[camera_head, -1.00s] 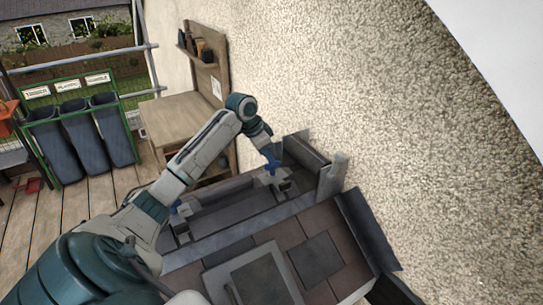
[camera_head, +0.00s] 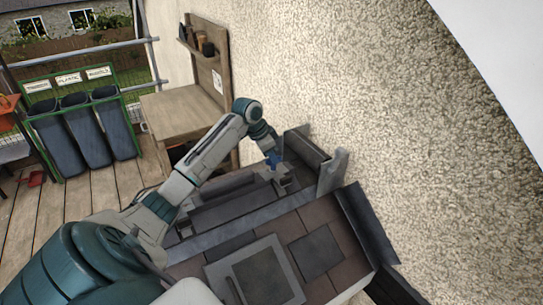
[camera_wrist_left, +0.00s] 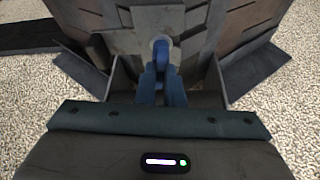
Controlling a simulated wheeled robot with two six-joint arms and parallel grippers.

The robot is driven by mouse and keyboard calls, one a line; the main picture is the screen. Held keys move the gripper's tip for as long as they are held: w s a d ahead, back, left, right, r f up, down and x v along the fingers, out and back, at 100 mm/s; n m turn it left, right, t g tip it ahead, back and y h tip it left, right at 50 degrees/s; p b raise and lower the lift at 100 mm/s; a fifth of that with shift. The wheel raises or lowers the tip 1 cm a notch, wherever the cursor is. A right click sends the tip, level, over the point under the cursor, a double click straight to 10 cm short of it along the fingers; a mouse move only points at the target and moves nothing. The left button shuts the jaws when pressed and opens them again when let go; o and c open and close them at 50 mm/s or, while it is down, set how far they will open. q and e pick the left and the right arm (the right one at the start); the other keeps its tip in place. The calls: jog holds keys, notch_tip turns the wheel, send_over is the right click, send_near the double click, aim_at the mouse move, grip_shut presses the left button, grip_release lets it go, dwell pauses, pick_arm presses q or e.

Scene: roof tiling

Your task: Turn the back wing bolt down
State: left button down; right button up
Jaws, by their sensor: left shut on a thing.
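My left gripper (camera_head: 272,157) reaches down to the back clamp (camera_head: 279,178) on the grey metal bench beside the rough wall. In the left wrist view its two bluish fingers (camera_wrist_left: 161,88) point at a blue wing bolt (camera_wrist_left: 162,50) and are closed on it. The bolt sits on a grey metal block, and the fingers hide its lower part. A nearer clamp (camera_head: 184,228) stands farther left on the bench, and my arm hides its top. My right gripper is not in view.
The roof section with brown tiles and a grey roof window (camera_head: 258,278) lies in front of the bench. The rough wall (camera_head: 390,130) rises close on the right. A wooden workbench (camera_head: 185,112) and bins (camera_head: 85,135) stand at the back left, with open deck before them.

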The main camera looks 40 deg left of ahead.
pick_arm(q)
jog(key=shift+w+m+g+h, duration=0.1)
jog(key=shift+m+g+h, duration=0.3)
jog(key=shift+m, duration=1.1)
jog(key=c, duration=1.5)
grip_release()
jog(key=shift+c, duration=0.2)
jog(key=b+v, duration=0.4)
jog(key=v, duration=0.7)
jog(key=shift+b, duration=0.35)
jog(key=shift+a+f, duration=0.15)
